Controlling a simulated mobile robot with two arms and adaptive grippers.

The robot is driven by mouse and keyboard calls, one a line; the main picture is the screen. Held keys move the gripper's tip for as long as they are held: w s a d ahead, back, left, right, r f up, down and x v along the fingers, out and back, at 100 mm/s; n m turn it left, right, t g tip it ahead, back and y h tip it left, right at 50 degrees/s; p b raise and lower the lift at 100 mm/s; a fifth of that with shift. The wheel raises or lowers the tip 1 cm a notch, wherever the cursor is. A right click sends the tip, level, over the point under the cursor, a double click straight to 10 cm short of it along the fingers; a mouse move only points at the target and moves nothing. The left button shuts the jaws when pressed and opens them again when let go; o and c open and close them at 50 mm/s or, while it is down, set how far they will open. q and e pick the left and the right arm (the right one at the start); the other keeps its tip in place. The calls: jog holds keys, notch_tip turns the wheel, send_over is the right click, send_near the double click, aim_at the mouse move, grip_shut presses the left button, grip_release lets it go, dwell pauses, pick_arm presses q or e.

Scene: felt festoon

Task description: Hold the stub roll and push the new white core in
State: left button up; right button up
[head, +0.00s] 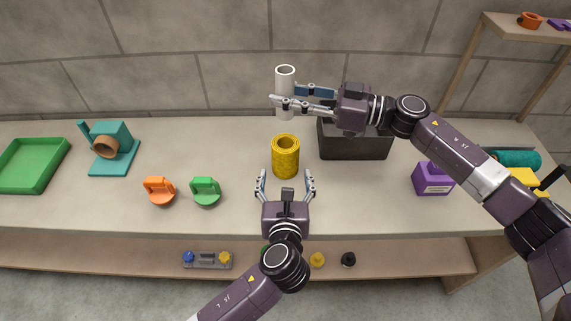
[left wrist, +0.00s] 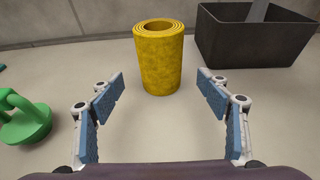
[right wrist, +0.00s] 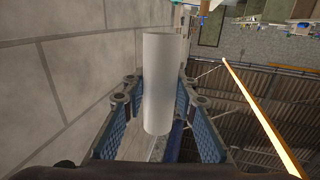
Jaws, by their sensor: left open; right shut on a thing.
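The stub roll (head: 285,158) is a yellow rolled tube standing upright on the table. It also shows in the left wrist view (left wrist: 158,62), with its hollow top visible. My left gripper (head: 286,178) is open in front of it, the roll ahead of the fingertips and apart from them. The white core (head: 285,80) is a hollow tube held upright by my right gripper (head: 288,97), above and behind the yellow roll. In the right wrist view the white core (right wrist: 158,85) sits between the two blue-padded fingers. The core and the roll are apart.
A dark open bin (head: 354,147) stands right of the roll. Green (head: 206,190) and orange (head: 159,190) handled pieces lie to the left, with a teal holder (head: 111,147) and green tray (head: 32,165) beyond. A purple block (head: 433,179) is at right.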

pick_arm(q)
jog(key=x, duration=0.8)
jog(key=shift+w+f, duration=0.15)
jog(key=shift+w, duration=0.15)
jog(key=shift+c, duration=0.5)
jog(key=c, duration=1.3)
jog(key=shift+s, duration=0.1)
pick_arm(e)
jog(key=shift+f, duration=0.1)
pick_arm(q)
jog(key=shift+f, duration=0.1)
pick_arm(e)
jog(key=shift+d+f, duration=0.1)
jog(key=shift+f, duration=1.4)
